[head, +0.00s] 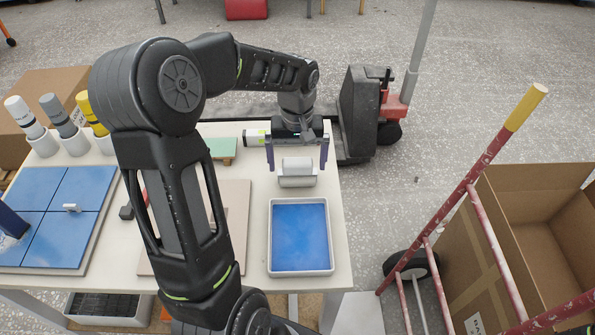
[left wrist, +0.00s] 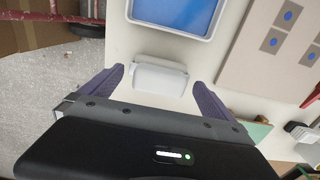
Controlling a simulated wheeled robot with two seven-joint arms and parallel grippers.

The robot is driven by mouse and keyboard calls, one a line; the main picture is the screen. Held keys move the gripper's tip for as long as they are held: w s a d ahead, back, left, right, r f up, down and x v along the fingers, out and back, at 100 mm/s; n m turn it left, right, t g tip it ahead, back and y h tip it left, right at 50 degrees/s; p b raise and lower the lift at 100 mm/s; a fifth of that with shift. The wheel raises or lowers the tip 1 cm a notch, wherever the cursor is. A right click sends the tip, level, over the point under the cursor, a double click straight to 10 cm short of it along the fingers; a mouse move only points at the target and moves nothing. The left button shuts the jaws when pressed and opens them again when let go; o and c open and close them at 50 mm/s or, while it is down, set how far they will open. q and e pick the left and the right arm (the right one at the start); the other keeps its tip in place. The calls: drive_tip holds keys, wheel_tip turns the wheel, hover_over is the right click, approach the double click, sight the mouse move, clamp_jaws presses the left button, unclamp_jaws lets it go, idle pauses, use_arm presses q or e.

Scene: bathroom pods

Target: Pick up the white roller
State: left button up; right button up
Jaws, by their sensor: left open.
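The white roller (head: 297,166) lies on the white table, just behind the blue tray. My left gripper (head: 297,168) reaches down over it from behind, with its two purple fingers spread on either side of it. In the left wrist view the roller (left wrist: 158,77) shows between and beyond the open fingers (left wrist: 157,88), with a gap on each side. The fingers are apart from it and hold nothing. My right gripper is out of view.
A white-rimmed tray with a blue bottom (head: 271,240) stands in front of the roller. Blue tiles (head: 75,190) and bottles in white cups (head: 75,143) are farther left. A red trolley (head: 470,195) stands right of the table.

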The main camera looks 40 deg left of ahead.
sight(298, 170)
use_arm(q)
drive_tip(key=shift+f+p, duration=0.35)
drive_tip(key=shift+f, duration=1.65)
drive_tip(key=c, duration=1.2)
drive_tip(key=shift+r, duration=0.15)
wheel_tip(298, 170, up, 10)
drive_tip(key=shift+f+b, duration=0.1)
drive_tip(key=shift+b, duration=0.65)
